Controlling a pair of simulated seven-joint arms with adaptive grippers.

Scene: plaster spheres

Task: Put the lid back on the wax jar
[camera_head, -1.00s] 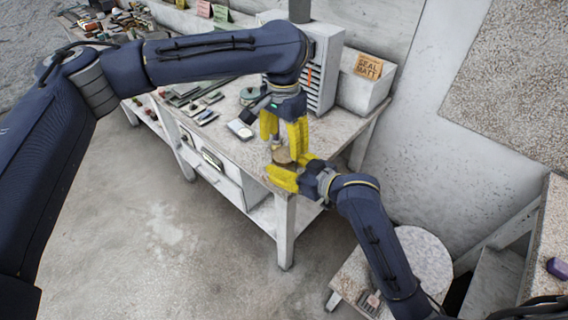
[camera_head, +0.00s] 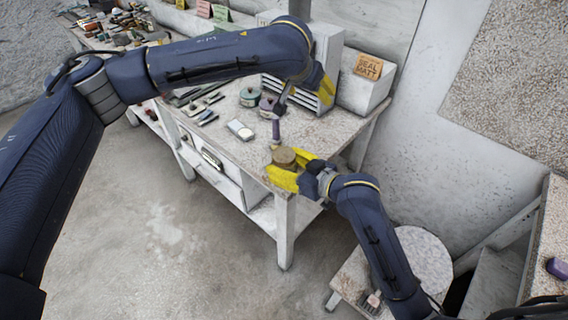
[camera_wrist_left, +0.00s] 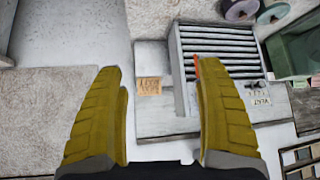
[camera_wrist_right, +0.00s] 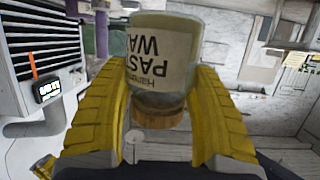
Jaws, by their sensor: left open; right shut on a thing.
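The wax jar (camera_head: 284,164) is in my right gripper (camera_head: 288,167), over the near right corner of the workbench. I cannot tell whether it rests on the bench. The right wrist view shows the jar's pale label (camera_wrist_right: 163,60) with part of the words paste wax, between the two yellow fingers. The brown lid (camera_head: 285,154) is on top of the jar; it also shows at the jar's end in the right wrist view (camera_wrist_right: 160,112) and looks in contact.
A purple-handled tool (camera_head: 276,130) stands close behind the jar. A green tin (camera_head: 250,97) and a small pale box (camera_head: 240,129) lie left of it.

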